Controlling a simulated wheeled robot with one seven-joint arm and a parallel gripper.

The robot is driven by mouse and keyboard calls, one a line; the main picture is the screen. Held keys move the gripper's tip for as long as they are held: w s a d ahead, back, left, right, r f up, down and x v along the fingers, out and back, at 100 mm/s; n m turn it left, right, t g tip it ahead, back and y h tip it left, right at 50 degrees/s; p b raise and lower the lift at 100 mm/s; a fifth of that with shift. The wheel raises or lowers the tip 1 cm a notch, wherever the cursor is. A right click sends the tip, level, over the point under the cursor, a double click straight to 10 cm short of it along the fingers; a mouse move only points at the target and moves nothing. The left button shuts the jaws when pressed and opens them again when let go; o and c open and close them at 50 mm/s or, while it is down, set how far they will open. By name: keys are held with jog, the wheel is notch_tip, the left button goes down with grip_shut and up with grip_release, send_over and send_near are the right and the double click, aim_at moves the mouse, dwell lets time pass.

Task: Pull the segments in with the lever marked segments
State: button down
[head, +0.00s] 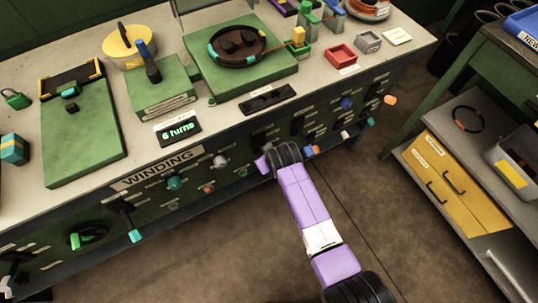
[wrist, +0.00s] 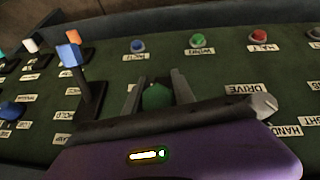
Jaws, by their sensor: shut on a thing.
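My gripper (head: 265,163) is at the front panel of the green bench, right of the WINDING sign. In the wrist view my gripper (wrist: 157,90) has its two grey fingers on either side of a dark green knob (wrist: 157,97). The knob is hidden in the head view. A lever with a blue end (wrist: 70,56) stands left of the fingers, apart from them. A lever with an orange end (wrist: 73,36) is just beyond it. I cannot read a "segments" label on any control, so I cannot tell which lever bears it.
Blue (wrist: 138,45), green (wrist: 197,40) and red (wrist: 258,36) buttons line the panel above the fingers. The winding table (head: 240,62) and a display (head: 177,129) reading "6 turns" are on the bench. The floor (head: 410,235) right of my arm is clear.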

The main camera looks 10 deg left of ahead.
jog(key=shift+w+r, duration=0.1)
dwell(0.3)
jog(key=c, duration=1.1)
grip_release()
jog(key=shift+o, duration=0.2)
jog(key=shift+p+v, duration=0.6)
jog(key=shift+v, duration=3.3)
